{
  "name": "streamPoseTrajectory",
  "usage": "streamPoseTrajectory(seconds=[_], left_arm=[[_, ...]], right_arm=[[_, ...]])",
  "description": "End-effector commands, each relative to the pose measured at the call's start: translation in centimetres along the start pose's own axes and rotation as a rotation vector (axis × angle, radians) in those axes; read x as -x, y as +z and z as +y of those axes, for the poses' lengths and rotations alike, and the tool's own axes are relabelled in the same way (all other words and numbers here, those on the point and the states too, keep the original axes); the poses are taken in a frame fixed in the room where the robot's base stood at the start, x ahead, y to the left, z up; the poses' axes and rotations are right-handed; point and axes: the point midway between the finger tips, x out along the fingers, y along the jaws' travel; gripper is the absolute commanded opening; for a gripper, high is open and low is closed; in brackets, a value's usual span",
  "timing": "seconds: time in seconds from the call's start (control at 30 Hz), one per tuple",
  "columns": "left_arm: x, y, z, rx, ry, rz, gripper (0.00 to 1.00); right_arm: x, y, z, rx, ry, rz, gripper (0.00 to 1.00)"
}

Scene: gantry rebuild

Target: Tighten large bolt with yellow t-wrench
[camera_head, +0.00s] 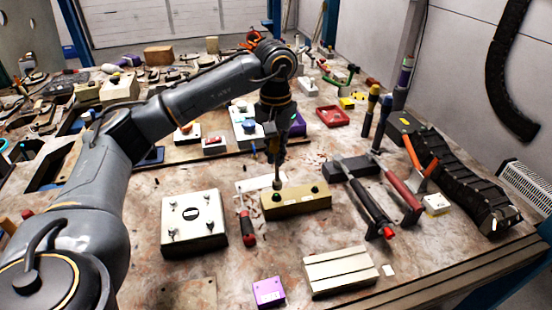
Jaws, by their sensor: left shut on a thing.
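My left arm reaches across the table from the left, and my left gripper (274,150) points down. It is shut on an upright tool, which I take to be the yellow t-wrench (277,175); its handle is mostly hidden by the gripper. The tool's lower end is at the left end of a long brass-coloured block (297,203), by a dark bolt head (277,197). I cannot tell whether it is seated on the bolt. A second dark bolt head (314,190) shows on the block's right part. My right gripper is not in view.
A pale plate box (193,222) and a red-black screwdriver (247,228) lie left of the block. Hammers (366,205) rest on a dark stand to its right. A ribbed metal block (340,272) and a purple box (268,291) are in front. Clutter fills the back.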

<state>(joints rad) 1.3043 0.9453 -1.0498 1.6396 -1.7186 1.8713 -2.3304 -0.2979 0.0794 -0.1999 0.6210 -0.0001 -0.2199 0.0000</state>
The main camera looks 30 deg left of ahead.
Motion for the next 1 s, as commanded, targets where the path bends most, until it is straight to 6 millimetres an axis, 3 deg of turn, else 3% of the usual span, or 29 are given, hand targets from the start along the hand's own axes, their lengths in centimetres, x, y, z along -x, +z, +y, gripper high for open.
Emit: streamPoseTrajectory(seconds=[0.43,0.8,1.0], left_arm=[[0.3,0.1,0.0,0.000,-0.001,-0.006,0.00],[3.7,0.1,0.1,0.000,-0.001,-0.007,0.00],[4.0,0.1,0.1,0.000,-0.002,-0.008,0.00]], right_arm=[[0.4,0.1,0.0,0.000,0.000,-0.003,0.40],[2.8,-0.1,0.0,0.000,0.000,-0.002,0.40],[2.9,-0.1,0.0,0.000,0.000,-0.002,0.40]])
